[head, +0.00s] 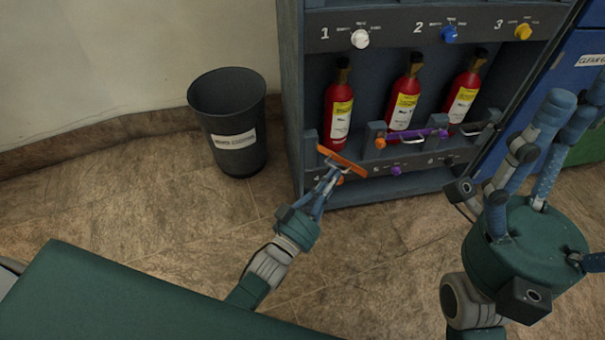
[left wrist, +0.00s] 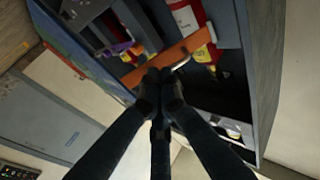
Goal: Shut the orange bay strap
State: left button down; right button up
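The orange bay strap (head: 342,160) is a flat orange bar with a metal handle, at the left bay of the cabinet. It stands out from the cabinet front at an angle, not lying across the bay. In the left wrist view the strap (left wrist: 172,58) runs diagonally just beyond my fingertips. My left gripper (head: 333,176) is at the strap's handle (left wrist: 181,63), its fingertips drawn together; they appear closed on the handle, though the contact is partly hidden. My right gripper (head: 575,105) is at the right, close to the camera, fingers spread and empty.
Red bottles (head: 339,112) stand in the cabinet bays. A purple strap (head: 417,133) lies across the middle bay. An orange knob (head: 380,143) sits on the divider beside the left bay. A dark bin (head: 230,120) stands left of the cabinet. The floor between is clear.

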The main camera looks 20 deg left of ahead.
aim_at(350, 168)
pick_arm(q)
jog(key=shift+n+y, duration=0.3)
jog(key=shift+y, duration=0.4)
jog(key=shift+w+d+p, duration=0.35)
jog(key=shift+w+d, duration=1.4)
jog(key=shift+w, duration=0.25)
jog(key=x, duration=0.3)
jog(key=shift+w+d+f, duration=0.1)
jog(key=shift+w+f, duration=0.05)
jog(key=shift+w, duration=0.1)
jog(key=shift+w+t, duration=0.15)
jog(key=shift+t, duration=0.15)
